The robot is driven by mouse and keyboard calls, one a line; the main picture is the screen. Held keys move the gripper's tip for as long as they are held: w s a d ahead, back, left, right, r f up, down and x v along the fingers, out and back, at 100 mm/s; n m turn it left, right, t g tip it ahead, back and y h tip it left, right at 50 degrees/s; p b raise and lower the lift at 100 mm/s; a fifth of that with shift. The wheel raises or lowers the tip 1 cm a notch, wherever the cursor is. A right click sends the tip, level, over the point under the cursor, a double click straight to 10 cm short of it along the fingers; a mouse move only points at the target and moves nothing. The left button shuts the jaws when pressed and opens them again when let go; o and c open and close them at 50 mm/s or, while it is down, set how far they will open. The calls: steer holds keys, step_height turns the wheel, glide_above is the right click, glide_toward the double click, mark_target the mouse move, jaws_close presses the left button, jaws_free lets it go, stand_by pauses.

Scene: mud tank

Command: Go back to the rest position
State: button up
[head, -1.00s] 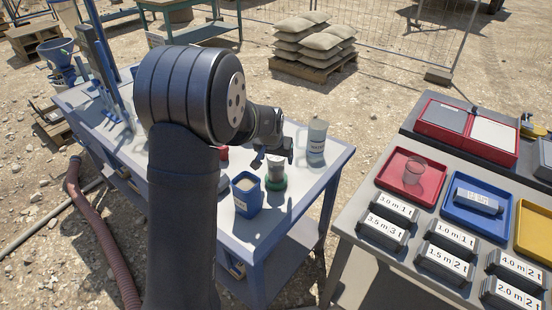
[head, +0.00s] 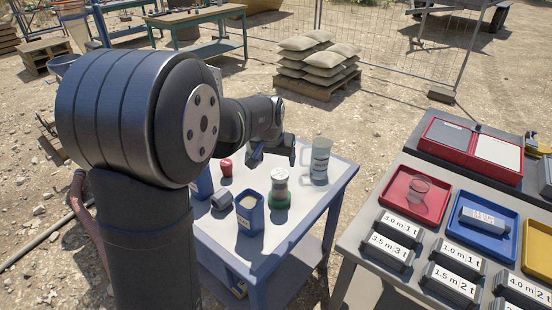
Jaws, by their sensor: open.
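My gripper (head: 273,158) is in the head view, held up above the far part of the blue-framed table (head: 275,256). Its two dark fingers are apart, with nothing seen between them. Below it and apart from it stands a jar with a green base and a pale top (head: 280,188). My arm fills the left of the view and hides the left part of the table.
On the table are a blue container with pale contents (head: 250,213), a tipped grey cup (head: 222,199), a red object (head: 226,167) and a clear jug (head: 320,158). At right, a second table holds a red tray (head: 413,198), a blue tray (head: 482,226) and number blocks (head: 401,228).

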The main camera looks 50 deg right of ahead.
mark_target(280, 173)
steer(key=x, duration=1.2)
steer(key=shift+f, duration=0.15)
steer(key=shift+r, duration=1.2)
